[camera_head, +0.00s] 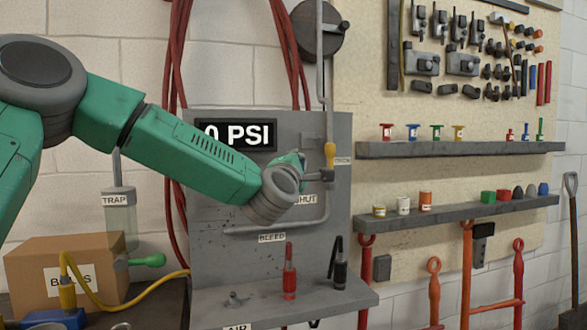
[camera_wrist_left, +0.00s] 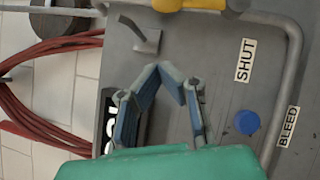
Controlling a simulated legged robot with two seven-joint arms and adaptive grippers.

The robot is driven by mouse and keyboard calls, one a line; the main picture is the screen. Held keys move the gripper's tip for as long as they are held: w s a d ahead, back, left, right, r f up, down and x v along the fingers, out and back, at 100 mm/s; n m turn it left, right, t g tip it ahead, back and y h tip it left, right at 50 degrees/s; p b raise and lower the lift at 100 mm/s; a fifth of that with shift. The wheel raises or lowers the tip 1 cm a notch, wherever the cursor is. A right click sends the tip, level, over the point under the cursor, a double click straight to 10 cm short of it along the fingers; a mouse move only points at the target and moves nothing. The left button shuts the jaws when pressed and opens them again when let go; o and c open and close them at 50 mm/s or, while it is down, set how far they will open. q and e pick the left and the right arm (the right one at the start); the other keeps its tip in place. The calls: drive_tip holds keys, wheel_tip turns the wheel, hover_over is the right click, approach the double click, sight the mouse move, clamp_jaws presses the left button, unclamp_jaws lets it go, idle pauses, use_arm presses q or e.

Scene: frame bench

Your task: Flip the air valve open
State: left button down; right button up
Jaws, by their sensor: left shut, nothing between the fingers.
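The air valve has a yellow handle (camera_head: 330,155) that stands upright along the grey pipe on the right of the panel. In the left wrist view a yellow part (camera_wrist_left: 185,4) is cut off by the top edge. My left gripper (camera_head: 299,157) is in front of the panel, just left of the handle, with its fingers mostly hidden behind my wrist. The left wrist view shows its fingers (camera_wrist_left: 166,72) with tips together, empty, apart from the yellow part. A SHUT label (camera_wrist_left: 245,60) is on the panel. The display (camera_head: 235,134) reads 0 PSI. My right gripper is not seen.
The grey panel (camera_head: 215,255) has a bent pipe, a BLEED label (camera_head: 272,238) and a blue knob (camera_wrist_left: 247,122). Red hoses (camera_head: 173,80) hang behind. A red tool (camera_head: 289,272) and a black tool (camera_head: 340,265) stand on the ledge below. A cardboard box (camera_head: 110,262) stands left.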

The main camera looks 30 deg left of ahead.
use_arm(q)
drive_tip(key=s+d+f+m+g+h, duration=0.25)
drive_tip(key=s+d+f+m, duration=0.2)
drive_tip(key=f, duration=0.85)
drive_tip(key=s+d+f+m+g+h, duration=0.25)
drive_tip(key=f+m, duration=0.25)
drive_tip(key=f, duration=0.7)
drive_tip(key=s+d+f+m+g+h, duration=0.1)
drive_tip(key=s+d+f+m+g, duration=0.3)
drive_tip(key=f, duration=0.9)
drive_tip(key=s+d+f+m+g, duration=0.1)
drive_tip(key=s+f+m+g, duration=0.4)
drive_tip(key=s+f, duration=0.85)
drive_tip(key=s+f+m+g, duration=0.2)
drive_tip(key=s+f+m, duration=0.1)
drive_tip(key=s, duration=0.8)
drive_tip(key=s+a+f+m+g, duration=0.1)
drive_tip(key=s+f+m, duration=0.3)
drive_tip(key=s, duration=0.7)
drive_tip(key=shift+a+f+g, duration=0.3)
drive_tip(key=shift+f+g, duration=0.25)
drive_tip(key=shift+g, duration=0.35)
